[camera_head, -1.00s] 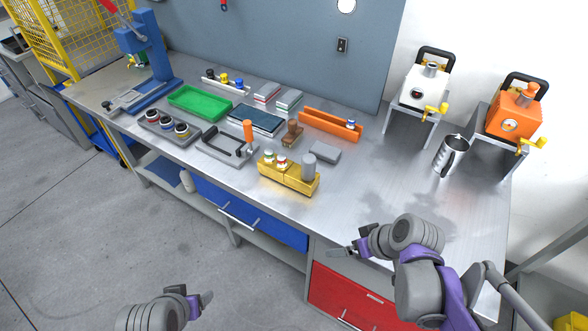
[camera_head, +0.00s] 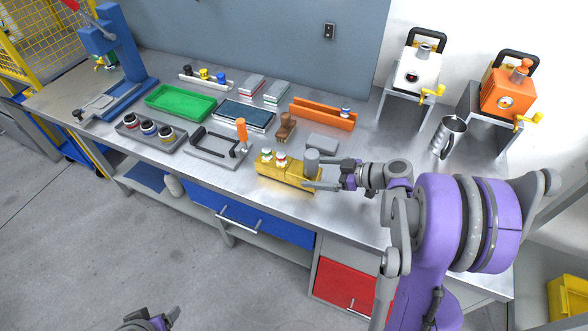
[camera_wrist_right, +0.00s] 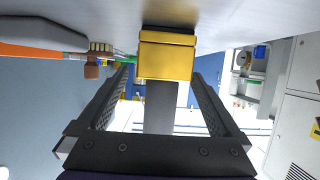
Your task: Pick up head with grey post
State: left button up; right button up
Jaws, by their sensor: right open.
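In the right wrist view the grey post (camera_wrist_right: 159,105) lies between the two open fingers (camera_wrist_right: 162,85), with a gap on both sides. The yellow block (camera_wrist_right: 166,55) is just beyond the fingertips. Whether the post touches a finger is not clear. My left gripper (camera_head: 152,319) is partly cut off at the bottom edge.
A grey slab (camera_head: 322,143), a brown stamp-like piece (camera_head: 286,126) and an orange holder (camera_head: 322,113) are behind. A metal mug (camera_head: 448,138) stands at right. The bench right of the block is fairly clear.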

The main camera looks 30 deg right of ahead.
aim_at(299, 171)
jog(key=x, duration=0.6)
jog(key=shift+s, duration=0.15)
jog(key=shift+c, duration=0.3)
jog(key=shift+r, duration=0.1)
grip_shut()
